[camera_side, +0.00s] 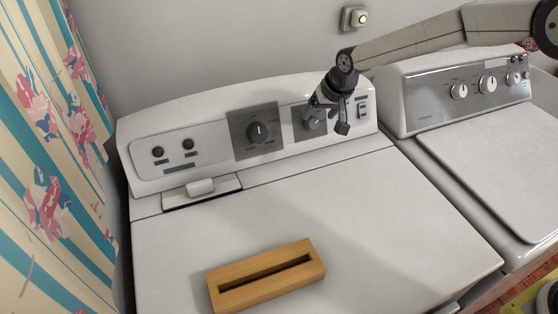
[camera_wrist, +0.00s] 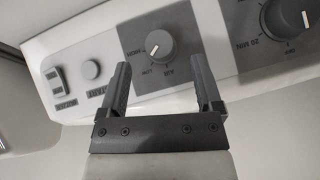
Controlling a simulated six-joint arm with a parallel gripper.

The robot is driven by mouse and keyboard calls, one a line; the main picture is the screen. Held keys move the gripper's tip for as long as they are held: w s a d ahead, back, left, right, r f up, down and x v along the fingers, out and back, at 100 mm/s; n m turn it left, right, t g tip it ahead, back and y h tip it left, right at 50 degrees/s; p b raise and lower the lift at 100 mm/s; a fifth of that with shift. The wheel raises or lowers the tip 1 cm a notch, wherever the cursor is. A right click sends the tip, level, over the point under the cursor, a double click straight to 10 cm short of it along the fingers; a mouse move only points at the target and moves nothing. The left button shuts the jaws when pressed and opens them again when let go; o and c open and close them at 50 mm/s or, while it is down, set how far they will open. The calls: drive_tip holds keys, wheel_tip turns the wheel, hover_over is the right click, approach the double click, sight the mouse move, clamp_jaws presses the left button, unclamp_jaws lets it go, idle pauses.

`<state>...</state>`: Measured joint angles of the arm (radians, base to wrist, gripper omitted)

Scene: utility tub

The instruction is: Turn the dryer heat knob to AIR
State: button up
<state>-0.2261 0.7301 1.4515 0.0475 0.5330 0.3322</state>
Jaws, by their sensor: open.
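The dryer heat knob (camera_wrist: 163,42) is a round dark grey knob on a grey panel, with small labels around it, one reading AIR (camera_wrist: 167,71). Its white pointer mark points to the lower left in the wrist view, not at AIR; which label it meets is hard to tell. In the side view the knob (camera_side: 312,121) is partly hidden behind my gripper (camera_side: 330,115). In the wrist view my gripper (camera_wrist: 160,62) is open, its two dark fingers apart, with the knob beyond and between their tips. I see no contact with the knob.
A larger timer knob (camera_side: 259,132) is on the neighbouring dark panel. A START button (camera_wrist: 92,69) and a rocker switch (camera_side: 362,109) are on the other side. A wooden slotted block (camera_side: 267,290) lies on the dryer top (camera_side: 400,210). The second machine's console (camera_side: 440,95) stands at right.

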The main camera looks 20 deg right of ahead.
sight(314, 122)
drive_tip(key=shift+x, duration=2.05)
clamp_jaws()
